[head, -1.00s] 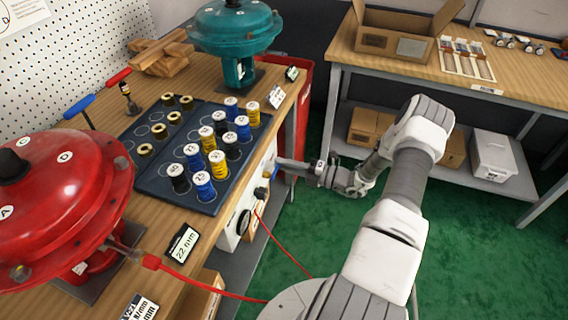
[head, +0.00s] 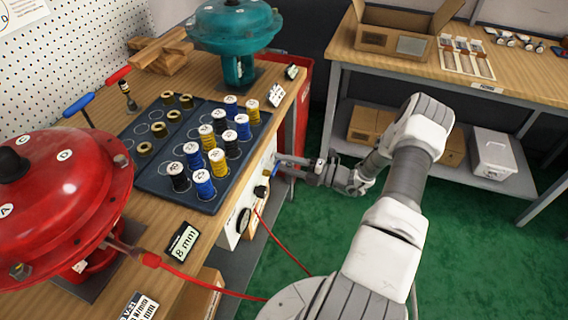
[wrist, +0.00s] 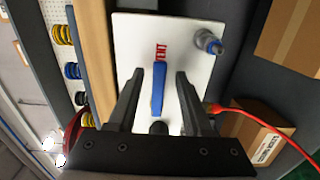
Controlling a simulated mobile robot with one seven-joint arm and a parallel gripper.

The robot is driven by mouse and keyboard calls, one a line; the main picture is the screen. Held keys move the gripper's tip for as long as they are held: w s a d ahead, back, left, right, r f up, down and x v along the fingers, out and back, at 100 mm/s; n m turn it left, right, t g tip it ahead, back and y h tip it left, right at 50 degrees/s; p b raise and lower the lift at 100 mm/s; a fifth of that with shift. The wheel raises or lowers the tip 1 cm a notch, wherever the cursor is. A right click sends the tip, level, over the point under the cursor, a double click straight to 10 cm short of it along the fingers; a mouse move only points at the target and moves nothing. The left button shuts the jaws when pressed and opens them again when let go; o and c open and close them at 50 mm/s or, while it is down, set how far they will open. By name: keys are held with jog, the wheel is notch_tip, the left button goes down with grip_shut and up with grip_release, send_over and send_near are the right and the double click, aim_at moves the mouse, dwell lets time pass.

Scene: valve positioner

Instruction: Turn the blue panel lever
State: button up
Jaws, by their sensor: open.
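The blue panel lever (wrist: 158,90) stands between my gripper's two fingers in the wrist view, its upper end by the red VENT label (wrist: 160,53). It is on a white panel (wrist: 135,40), which also shows on the side of the bench in the head view (head: 232,228). My gripper (wrist: 160,82) is open, with a dark finger on either side of the lever and a visible gap at each. In the head view my gripper (head: 281,163) is at the panel's right end, and the lever there is too small to make out clearly.
A grey-metal knob (wrist: 208,42) and a red hose (wrist: 250,118) are on the panel's right in the wrist view. On the bench are a red actuator (head: 60,190), a teal actuator (head: 235,28), a spring tray (head: 150,180) and a display (head: 183,242) reading 8 mm.

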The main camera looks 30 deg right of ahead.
jog(key=v, duration=1.7)
jog(key=shift+s+p, duration=0.25)
jog(key=shift+p, duration=0.1)
jog(key=shift+d+r, duration=0.1)
